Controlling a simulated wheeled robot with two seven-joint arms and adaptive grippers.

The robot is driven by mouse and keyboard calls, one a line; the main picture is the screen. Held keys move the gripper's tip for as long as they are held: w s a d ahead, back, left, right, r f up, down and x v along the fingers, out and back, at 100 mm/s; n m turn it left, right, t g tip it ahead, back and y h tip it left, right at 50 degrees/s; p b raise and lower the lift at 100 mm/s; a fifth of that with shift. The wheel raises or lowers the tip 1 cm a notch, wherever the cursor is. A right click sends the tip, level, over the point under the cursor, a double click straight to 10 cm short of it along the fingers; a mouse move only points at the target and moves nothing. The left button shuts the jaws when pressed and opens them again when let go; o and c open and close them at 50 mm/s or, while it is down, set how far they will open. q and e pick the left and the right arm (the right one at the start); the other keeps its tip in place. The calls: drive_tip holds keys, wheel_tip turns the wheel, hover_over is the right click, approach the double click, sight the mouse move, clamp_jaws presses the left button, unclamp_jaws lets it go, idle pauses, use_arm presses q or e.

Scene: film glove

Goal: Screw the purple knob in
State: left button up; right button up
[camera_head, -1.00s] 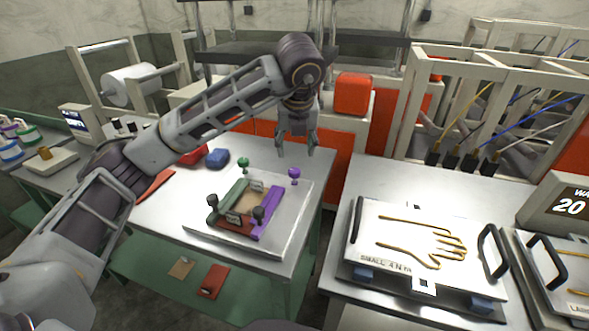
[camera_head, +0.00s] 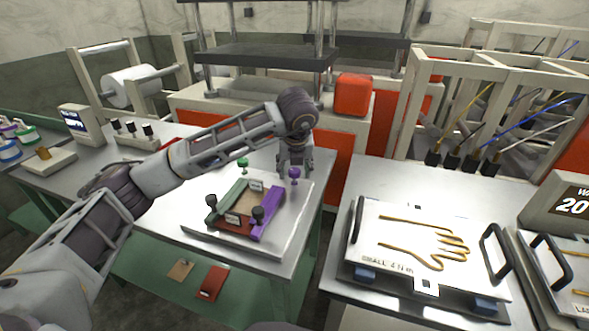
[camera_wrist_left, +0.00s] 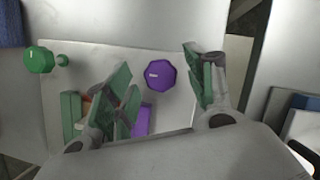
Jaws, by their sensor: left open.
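The purple knob (camera_head: 294,173) stands upright at the back right corner of the metal plate (camera_head: 270,243), beside the purple bar (camera_head: 268,213) of a coloured frame. In the left wrist view the purple knob (camera_wrist_left: 160,75) shows from above, between my two spread fingers. My left gripper (camera_head: 294,170) is open and points down, just above and around the knob. In the left wrist view my left gripper (camera_wrist_left: 160,92) has one green-padded finger on each side of the knob, apart from it. My right gripper is not in view.
A green knob (camera_head: 243,164) stands at the plate's back left. A glove mould plate (camera_head: 420,245) lies on the right table. An orange-red box (camera_head: 353,88) is behind.

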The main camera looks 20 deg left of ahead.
use_arm(q)
drive_tip(key=shift+w+f, duration=0.1)
drive_tip(key=shift+f, duration=0.15)
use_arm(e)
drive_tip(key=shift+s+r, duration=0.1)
use_arm(q)
drive_tip(key=shift+c, duration=0.4)
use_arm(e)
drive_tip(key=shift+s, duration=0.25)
